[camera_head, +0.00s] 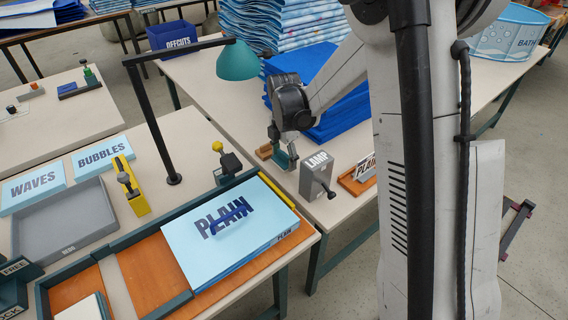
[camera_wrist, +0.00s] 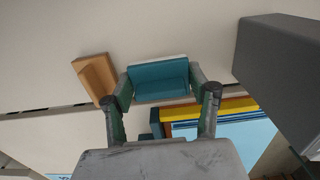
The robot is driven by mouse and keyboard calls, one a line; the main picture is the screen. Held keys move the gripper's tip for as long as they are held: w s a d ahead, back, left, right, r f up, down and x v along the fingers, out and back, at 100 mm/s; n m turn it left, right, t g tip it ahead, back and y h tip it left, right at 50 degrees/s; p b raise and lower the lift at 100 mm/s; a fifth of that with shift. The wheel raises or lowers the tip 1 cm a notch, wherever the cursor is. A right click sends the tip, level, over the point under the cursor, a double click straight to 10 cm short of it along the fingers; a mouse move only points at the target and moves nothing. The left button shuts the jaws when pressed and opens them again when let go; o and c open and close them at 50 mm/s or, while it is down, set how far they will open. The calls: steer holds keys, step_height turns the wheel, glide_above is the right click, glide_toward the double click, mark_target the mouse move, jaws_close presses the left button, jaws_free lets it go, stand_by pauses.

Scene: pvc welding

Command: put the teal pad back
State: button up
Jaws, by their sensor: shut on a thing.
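The teal pad (camera_wrist: 160,80) is a small teal block with a pale far edge. It lies between the two fingers of my gripper (camera_wrist: 162,92) in the wrist view, and the fingers are shut on its two ends. In the head view my gripper (camera_head: 284,158) is low over the table between the two work areas, left of the grey LAMP box, with the pad mostly hidden by the fingers. A small orange-brown wooden block (camera_wrist: 94,77) is just left of the pad; it also shows in the head view (camera_head: 264,151). I cannot tell whether the pad touches the table.
The grey LAMP box (camera_head: 314,176) stands close right of my gripper. A brown PLAIN holder (camera_head: 356,182) is farther right. The teal lamp (camera_head: 238,62) on a black arm hangs behind left. The light-blue PLAIN stack (camera_head: 222,232) lies in a tray in front. Blue sheets (camera_head: 338,118) are behind.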

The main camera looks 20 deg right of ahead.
steer(key=shift+f, duration=1)
steer(key=shift+f+b, duration=0.2)
steer(key=shift+b, duration=0.1)
steer(key=o, duration=1.1)
steer(key=shift+r, duration=0.15)
